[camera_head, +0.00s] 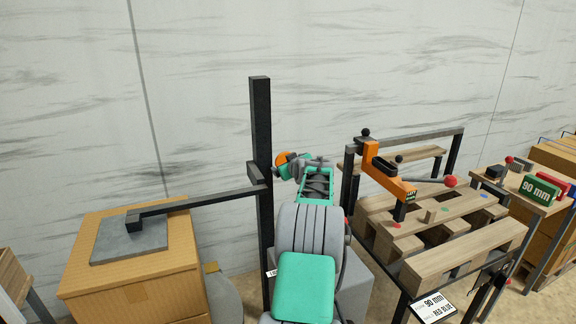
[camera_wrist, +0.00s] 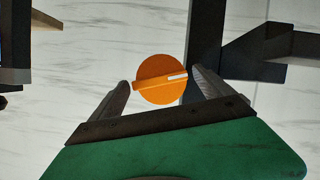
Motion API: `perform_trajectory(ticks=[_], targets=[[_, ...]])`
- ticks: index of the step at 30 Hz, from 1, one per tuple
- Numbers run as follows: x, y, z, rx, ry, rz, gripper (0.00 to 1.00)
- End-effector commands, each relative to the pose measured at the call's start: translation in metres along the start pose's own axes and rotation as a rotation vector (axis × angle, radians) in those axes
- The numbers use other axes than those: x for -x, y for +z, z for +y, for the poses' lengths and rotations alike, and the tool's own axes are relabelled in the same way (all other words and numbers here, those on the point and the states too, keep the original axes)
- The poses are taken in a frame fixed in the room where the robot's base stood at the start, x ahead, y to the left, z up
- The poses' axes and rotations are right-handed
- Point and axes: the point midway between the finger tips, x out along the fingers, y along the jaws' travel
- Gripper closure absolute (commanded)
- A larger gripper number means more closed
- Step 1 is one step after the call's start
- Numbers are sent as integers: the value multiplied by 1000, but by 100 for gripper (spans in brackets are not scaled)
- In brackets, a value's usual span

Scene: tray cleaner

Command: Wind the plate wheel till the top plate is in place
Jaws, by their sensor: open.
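The orange plate wheel (camera_wrist: 162,79) is a round knob with a raised bar and a white mark pointing right in the wrist view. In the head view it is partly hidden behind my gripper (camera_head: 294,166), next to the black column (camera_head: 260,120). My gripper (camera_wrist: 160,76) is open, with one finger on each side of the wheel; I cannot tell whether they touch it. The grey top plate (camera_head: 115,243) hangs on the column's side arm (camera_head: 200,201) over the carton (camera_head: 130,285); it looks flat on the carton's top, but contact is unclear.
On the right, a pallet (camera_head: 470,258) lies on a black frame under an orange clamp (camera_head: 385,172) with a red-knobbed lever (camera_head: 450,181). A sign (camera_head: 433,307) reads 90 mm. A side table (camera_head: 520,190) with small blocks stands beyond. The wall behind is bare.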

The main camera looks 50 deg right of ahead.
Motion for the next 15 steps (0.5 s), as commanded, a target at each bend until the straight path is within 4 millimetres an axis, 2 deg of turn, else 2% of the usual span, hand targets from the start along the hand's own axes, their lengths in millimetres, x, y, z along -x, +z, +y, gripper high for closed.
perform_trajectory(ticks=[9,15], targets=[[57,1,1,0,3,1,9],[68,1,0,0,1,-1,9]])
